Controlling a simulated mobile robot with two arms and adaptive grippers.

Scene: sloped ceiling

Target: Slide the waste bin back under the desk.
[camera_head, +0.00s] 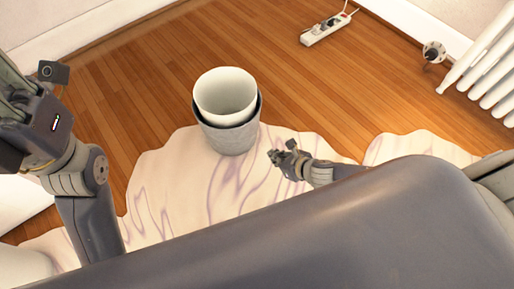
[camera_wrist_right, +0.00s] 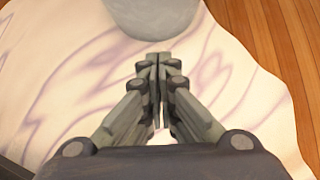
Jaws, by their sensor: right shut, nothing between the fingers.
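The waste bin (camera_head: 228,138) is a grey tapered bin with a white inner bucket (camera_head: 225,92) standing in it. It stands upright on the far edge of a pale, purple-veined mat. My right gripper (camera_head: 275,155) is just right of the bin and nearer me, low over the mat. In the right wrist view my right gripper (camera_wrist_right: 158,58) is shut and empty, its fingertips pointing at the lower side of the bin (camera_wrist_right: 153,15), with contact unclear. My left arm comes in at the left, but its gripper does not show. No desk can be made out.
The pale mat (camera_head: 160,185) has a wavy edge on the wooden floor (camera_head: 300,85). A white power strip (camera_head: 327,27) lies at the back. A white radiator (camera_head: 490,65) and its valve (camera_head: 433,52) are at the right. Floor behind the bin is clear.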

